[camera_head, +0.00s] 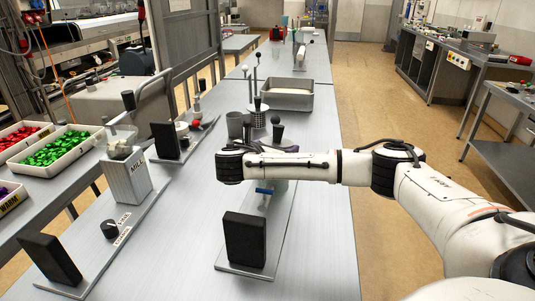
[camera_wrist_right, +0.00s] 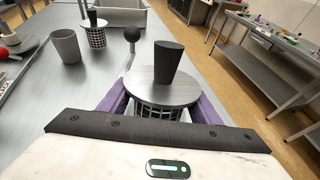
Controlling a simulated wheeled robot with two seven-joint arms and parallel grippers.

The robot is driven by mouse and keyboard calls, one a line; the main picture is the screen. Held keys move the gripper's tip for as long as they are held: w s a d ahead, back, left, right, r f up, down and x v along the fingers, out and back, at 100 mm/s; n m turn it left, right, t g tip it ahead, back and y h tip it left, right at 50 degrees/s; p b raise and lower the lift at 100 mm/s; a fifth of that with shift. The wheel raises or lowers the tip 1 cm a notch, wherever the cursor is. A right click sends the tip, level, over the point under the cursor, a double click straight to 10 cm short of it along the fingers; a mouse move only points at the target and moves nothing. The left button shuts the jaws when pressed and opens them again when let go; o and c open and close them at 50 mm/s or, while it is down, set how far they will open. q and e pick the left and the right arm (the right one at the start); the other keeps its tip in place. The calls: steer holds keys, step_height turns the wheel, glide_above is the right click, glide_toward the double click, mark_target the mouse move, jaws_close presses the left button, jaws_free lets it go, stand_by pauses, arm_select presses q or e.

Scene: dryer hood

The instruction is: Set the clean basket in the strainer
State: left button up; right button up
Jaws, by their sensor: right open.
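In the right wrist view a lattice-sided basket (camera_wrist_right: 158,112) has a flat round metal disc (camera_wrist_right: 145,92) on top and a black tapered handle (camera_wrist_right: 168,64). My right gripper (camera_wrist_right: 160,97) has its purple fingers on either side of this basket, jaws open. A second lattice basket (camera_wrist_right: 97,37) with a black top stands farther off; the head view shows it too (camera_head: 258,118). I cannot tell which one is the clean basket or which part is the strainer.
A grey cup (camera_head: 234,125) stands left of the far basket, and a black ball knob (camera_head: 276,121) rises nearby. A steel pan (camera_head: 287,98) lies beyond. A dark upright block (camera_head: 245,240) on a plate and a mill box (camera_head: 127,178) stand nearer.

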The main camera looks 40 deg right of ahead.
steer(key=v, duration=0.7)
steer(key=shift+r, duration=0.1)
steer(key=v, duration=0.4)
steer(key=shift+s+a, duration=0.2)
steer(key=shift+a, duration=0.2)
